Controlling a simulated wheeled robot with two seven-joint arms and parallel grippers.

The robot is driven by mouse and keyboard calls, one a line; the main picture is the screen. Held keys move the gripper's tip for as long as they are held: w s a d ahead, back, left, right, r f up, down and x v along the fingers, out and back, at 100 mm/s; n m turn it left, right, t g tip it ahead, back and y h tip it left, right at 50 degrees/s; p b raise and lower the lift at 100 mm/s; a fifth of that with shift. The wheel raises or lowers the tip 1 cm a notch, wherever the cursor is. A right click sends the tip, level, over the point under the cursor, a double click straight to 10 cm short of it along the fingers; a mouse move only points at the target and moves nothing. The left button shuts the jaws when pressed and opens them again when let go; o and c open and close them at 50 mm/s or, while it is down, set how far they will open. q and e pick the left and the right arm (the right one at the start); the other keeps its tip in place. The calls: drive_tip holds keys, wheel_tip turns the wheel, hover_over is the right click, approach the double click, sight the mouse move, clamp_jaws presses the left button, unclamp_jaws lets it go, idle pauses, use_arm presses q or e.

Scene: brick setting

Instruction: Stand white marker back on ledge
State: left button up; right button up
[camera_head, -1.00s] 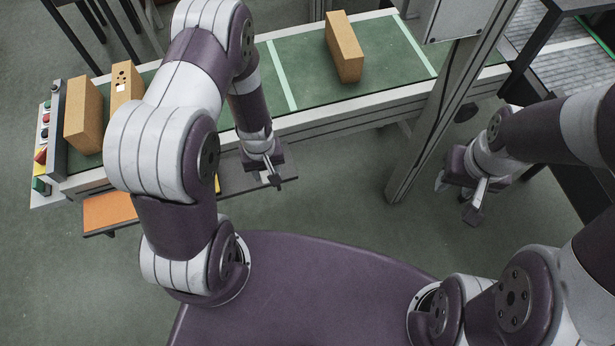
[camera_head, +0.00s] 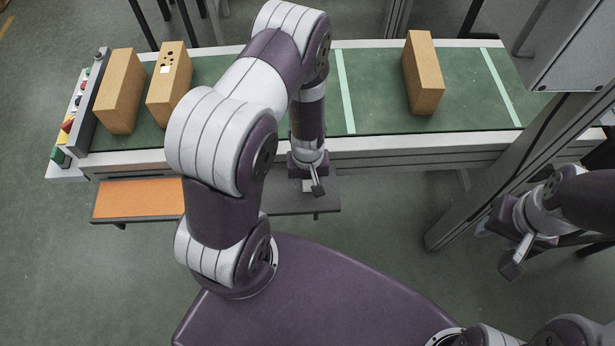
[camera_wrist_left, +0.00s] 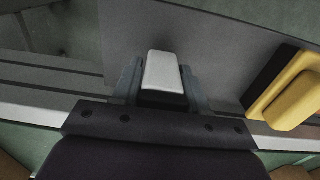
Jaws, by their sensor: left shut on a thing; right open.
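The white marker shows as a pale, blunt-ended block in the left wrist view (camera_wrist_left: 162,70), between the two fingers of my left gripper (camera_wrist_left: 160,82). The gripper is shut on it. In the head view my left gripper (camera_head: 316,184) is over the right part of the grey ledge (camera_head: 288,203), in front of the conveyor. I cannot make out the marker's tilt, or whether it touches the ledge. The grey ledge surface (camera_wrist_left: 225,45) also fills much of the left wrist view. My right gripper (camera_head: 514,258) is open and empty, off to the right over the floor.
A yellow and black block (camera_wrist_left: 290,92) lies on the ledge, right of the marker. An orange panel (camera_head: 138,199) covers the ledge's left part. The green conveyor (camera_head: 380,105) carries cardboard boxes (camera_head: 423,75). A metal post (camera_head: 500,180) stands between my grippers.

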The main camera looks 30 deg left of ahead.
use_arm(q)
drive_tip(key=shift+s+d, duration=0.1)
drive_tip(key=shift+s, duration=0.05)
drive_tip(key=shift+w+f+p, duration=0.25)
drive_tip(key=shift+w+p, duration=0.05)
drive_tip(key=shift+w, duration=0.1)
drive_tip(key=o, duration=0.6)
drive_tip(key=shift+w+a+f, duration=0.1)
drive_tip(key=shift+a, duration=0.1)
drive_tip(key=shift+c, duration=0.2)
drive_tip(key=shift+o, duration=1.4)
drive_tip(key=shift+s+d, duration=0.1)
drive_tip(key=shift+s, duration=0.2)
drive_tip(key=shift+w+r, duration=0.15)
drive_tip(key=shift+r, duration=0.3)
drive_tip(key=shift+m, duration=0.5)
wheel_tip(320, 180, up, 14)
drive_tip(key=shift+d+f+p, duration=0.15)
drive_tip(key=shift+p, duration=0.15)
drive_tip(key=s+d+r+m, duration=0.1)
drive_tip(key=s+r+m, duration=0.1)
drive_tip(key=r, duration=0.2)
drive_tip(key=s+d+r+m+t, duration=0.1)
drive_tip(key=s+r+m, duration=0.1)
drive_tip(key=r, duration=0.3)
drive_tip(key=shift+s+m, duration=0.15)
drive_tip(key=shift+m, duration=0.65)
